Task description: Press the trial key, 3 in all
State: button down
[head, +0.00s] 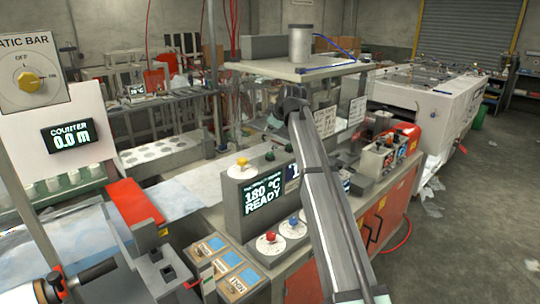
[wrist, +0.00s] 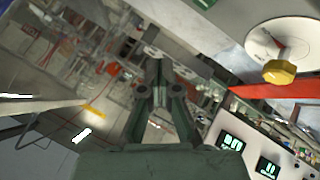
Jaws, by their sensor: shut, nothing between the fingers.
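A tilted panel (head: 218,284) at the bottom centre of the head view carries several tan keys with blue labels. The lettering is too small to tell which one is the trial key. Behind it stands a grey control box with a lit display (head: 263,196) reading 180 °C READY. My gripper (head: 295,92) is raised at the end of my arm, above and behind the control box, well apart from the keys. In the wrist view my gripper (wrist: 157,68) has its fingers together, with nothing between them. My arm hides part of the control box's right side.
A yellow knob (head: 33,82) is on the box at left, above a counter display (head: 74,135) reading 0.0 m. An overhead plate (head: 300,69) is close to my gripper.

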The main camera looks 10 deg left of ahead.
aim_at(270, 153)
jog(key=shift+f+b, duration=1.15)
jog(key=shift+f, duration=2.3)
jog(key=shift+f, duration=0.2)
jog(key=shift+f, duration=0.25)
jog(key=shift+f+b, duration=0.45)
jog(key=shift+f, duration=0.05)
jog(key=shift+r, duration=0.1)
jog(key=shift+r+p, duration=0.3)
jog(key=shift+r, duration=0.55)
jog(key=shift+r+p, duration=0.8)
jog(key=shift+r, duration=1.7)
jog(key=shift+r, duration=0.1)
